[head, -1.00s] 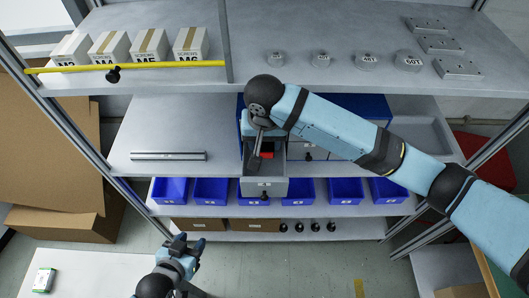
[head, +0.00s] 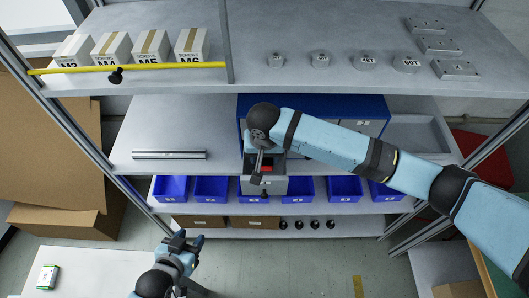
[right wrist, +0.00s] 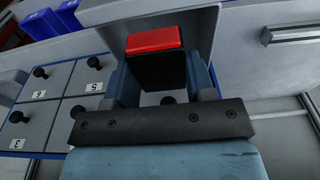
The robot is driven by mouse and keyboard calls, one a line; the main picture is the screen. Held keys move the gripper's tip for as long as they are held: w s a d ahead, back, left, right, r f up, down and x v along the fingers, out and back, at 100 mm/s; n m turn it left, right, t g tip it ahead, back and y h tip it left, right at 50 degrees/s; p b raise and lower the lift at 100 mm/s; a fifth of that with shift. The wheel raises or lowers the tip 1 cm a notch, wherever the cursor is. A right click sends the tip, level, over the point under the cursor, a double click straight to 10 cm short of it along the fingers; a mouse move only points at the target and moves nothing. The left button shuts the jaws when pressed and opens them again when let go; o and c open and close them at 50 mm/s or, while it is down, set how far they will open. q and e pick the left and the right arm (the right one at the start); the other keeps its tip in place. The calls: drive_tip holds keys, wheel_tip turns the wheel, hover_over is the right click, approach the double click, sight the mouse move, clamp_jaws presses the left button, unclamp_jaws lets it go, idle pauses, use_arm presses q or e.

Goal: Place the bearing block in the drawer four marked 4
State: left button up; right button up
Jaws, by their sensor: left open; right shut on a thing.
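The bearing block, a block with a red end (right wrist: 154,40) and a dark body, sits between the fingers of my right gripper (right wrist: 165,85) in the right wrist view. My right gripper is shut on it. In the head view the red part (head: 266,168) shows beside my right gripper (head: 262,170), over or inside a pulled-out grey drawer (head: 273,186); I cannot tell if it touches the drawer floor. The drawer's label is hidden. My left gripper (head: 184,242) is open and empty, low in the head view, apart from the shelves.
The blue cabinet (head: 330,103) stands behind the drawer, with shut drawers marked 3, 5 (right wrist: 93,86) and 6. Blue bins (head: 300,189) line the shelf below. A metal rail (head: 169,154) lies left of the cabinet. The upper shelf overhangs with boxes and weights.

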sight(264, 161)
drive_tip(key=shift+f, duration=0.45)
drive_tip(key=o, duration=1)
drive_tip(key=shift+r, duration=0.45)
wheel_tip(264, 161, up, 12)
drive_tip(key=s+b, duration=0.1)
drive_tip(key=shift+s+r, duration=0.15)
drive_tip(key=shift+s, duration=0.1)
